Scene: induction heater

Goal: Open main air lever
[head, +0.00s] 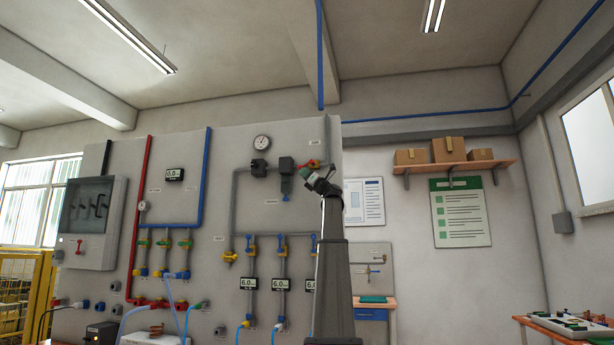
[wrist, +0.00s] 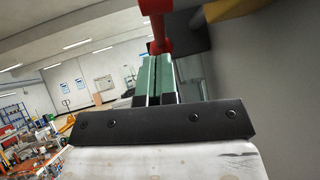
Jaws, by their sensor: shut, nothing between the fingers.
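The main air lever (head: 303,165) appears as a small red handle on the pipe at the upper right of the grey panel. In the wrist view the red lever (wrist: 157,22) hangs down from the top edge, its lower end right at the fingertips. My gripper (head: 307,176) is raised to the panel just below and beside the lever. Its green fingers (wrist: 157,62) are pressed together with only a thin line between them. They hold nothing. The lever end overlaps the fingertips in the picture; I cannot tell whether they touch. My arm hides part of the panel.
A yellow valve part (wrist: 232,9) and a dark block lie right of the lever in the wrist view, close to the panel wall. A pressure gauge (head: 261,142) and a grey regulator (head: 285,166) sit left of the lever. Right of the panel is open room, with a shelf (head: 452,167) of boxes.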

